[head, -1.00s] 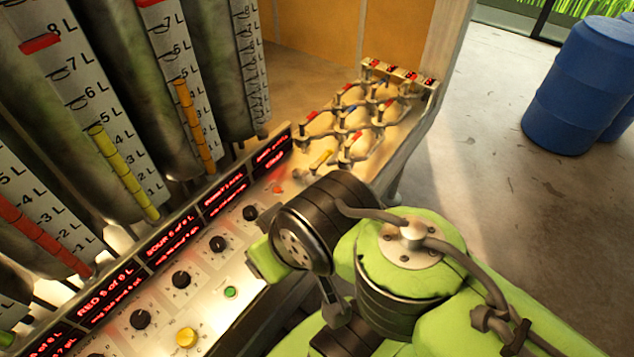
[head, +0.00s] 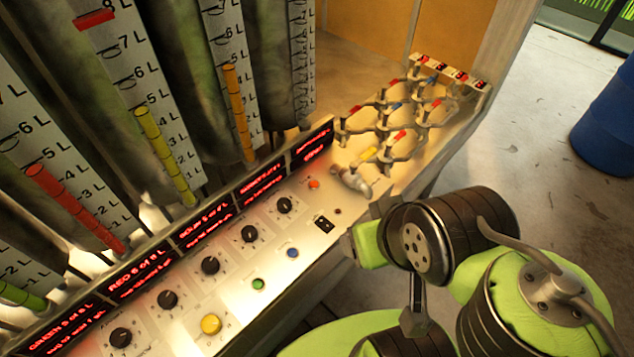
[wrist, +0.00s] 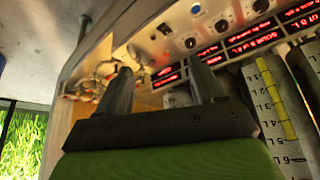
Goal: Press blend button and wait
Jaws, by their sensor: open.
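The blue button also shows at the top of the wrist view (wrist: 195,9). My gripper (wrist: 160,72) is open and empty, with its two fingers apart over the panel's valve end. In the head view the fingers cannot be made out; my arm's end is at the panel's right edge.
Black knobs (head: 249,234) line the panel below red-lit displays (head: 140,277). Tall graduated tubes (head: 150,110) stand behind. A cluster of pipes and valves (head: 400,120) rises at the panel's far end. A blue barrel (head: 608,125) stands on open floor at right.

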